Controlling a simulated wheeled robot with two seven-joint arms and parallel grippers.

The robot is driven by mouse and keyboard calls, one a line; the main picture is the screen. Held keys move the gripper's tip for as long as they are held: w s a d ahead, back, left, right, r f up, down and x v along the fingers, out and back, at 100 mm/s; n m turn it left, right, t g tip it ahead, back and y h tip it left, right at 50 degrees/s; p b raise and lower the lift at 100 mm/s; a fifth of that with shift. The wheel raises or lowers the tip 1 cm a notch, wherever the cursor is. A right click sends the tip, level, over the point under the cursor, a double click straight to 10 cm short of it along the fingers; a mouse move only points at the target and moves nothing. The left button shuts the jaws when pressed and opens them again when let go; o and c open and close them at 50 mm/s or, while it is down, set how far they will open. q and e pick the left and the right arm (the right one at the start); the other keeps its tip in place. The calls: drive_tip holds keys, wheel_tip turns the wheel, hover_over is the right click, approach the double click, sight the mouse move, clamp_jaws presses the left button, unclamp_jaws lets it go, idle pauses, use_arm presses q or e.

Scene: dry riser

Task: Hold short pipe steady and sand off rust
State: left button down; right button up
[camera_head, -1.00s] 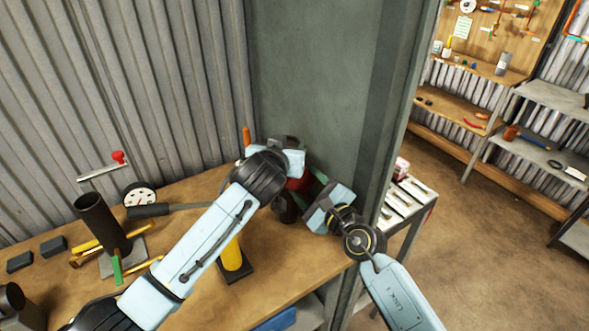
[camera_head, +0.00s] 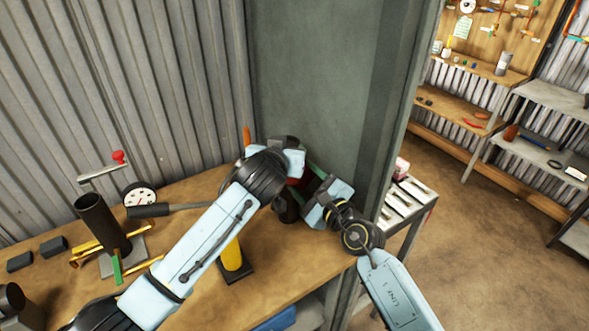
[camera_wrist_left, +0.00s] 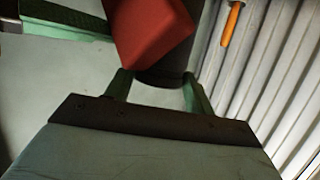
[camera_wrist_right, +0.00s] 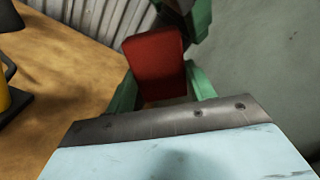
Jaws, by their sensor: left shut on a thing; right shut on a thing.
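My left gripper (camera_head: 291,164) is shut on a short dark pipe (camera_wrist_left: 163,76), which sits between its green fingers in the left wrist view. The pipe's lower part (camera_head: 287,209) shows below the gripper in the head view. My right gripper (camera_wrist_right: 163,88) is shut on a red block (camera_wrist_right: 157,62), probably the sander. In the left wrist view the red block (camera_wrist_left: 152,28) overlaps the pipe; I cannot tell whether they touch. Most of the pipe and any rust on it are hidden by my arms and the block.
A large dark pipe (camera_head: 96,218) stands on the wooden bench (camera_head: 185,292) at left, with brass tubes nearby. A yellow cylinder (camera_head: 232,256) stands beneath my left arm. A green-grey steel column (camera_head: 310,90) rises close behind both grippers. Open floor (camera_head: 480,260) lies at right.

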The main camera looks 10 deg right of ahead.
use_arm(q)
drive_tip(key=shift+d+f, duration=0.1)
drive_tip(key=shift+f, duration=0.05)
use_arm(e)
drive_tip(key=shift+o, duration=0.2)
drive_tip(key=shift+f, duration=0.55)
drive_tip(key=shift+c, duration=0.2)
drive_tip(key=s+f, duration=0.1)
drive_tip(key=s+d+f, duration=0.1)
drive_tip(key=s, duration=0.1)
drive_tip(key=s+f, duration=0.1)
drive_tip(key=shift+s+d, duration=0.3)
use_arm(q)
drive_tip(key=shift+c, duration=2.3)
unclamp_jaws()
